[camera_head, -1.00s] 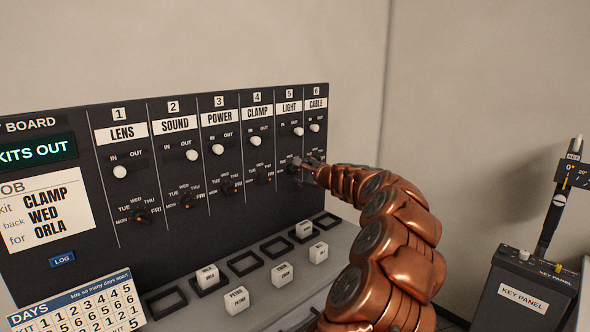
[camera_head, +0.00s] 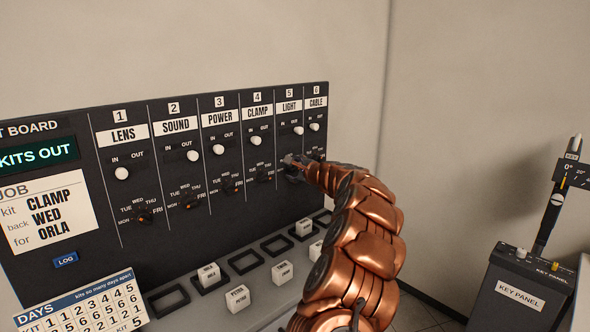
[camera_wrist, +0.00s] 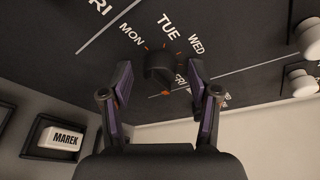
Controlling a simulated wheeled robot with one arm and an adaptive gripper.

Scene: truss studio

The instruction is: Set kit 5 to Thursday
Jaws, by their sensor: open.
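The kit 5 column, headed LIGHT (camera_head: 289,107), is near the right end of the dark board. Its day dial is mostly hidden behind my gripper (camera_head: 291,166) in the head view. In the wrist view the black dial (camera_wrist: 158,66) sits between the two fingers of my gripper (camera_wrist: 161,70), which is open with a finger on either side. MON, TUE and WED show around the dial; the right finger partly covers the labels beyond. An orange mark shows at the dial's lower edge; I cannot tell for sure which day it points to.
The neighbouring kit 4 dial (camera_head: 262,172) is close on the left. White slide knobs, such as the kit 5 knob (camera_head: 298,131), stick out above the dials. Below, a ledge holds name blocks, such as MAREK (camera_wrist: 66,139). The key panel (camera_head: 522,290) stands apart at right.

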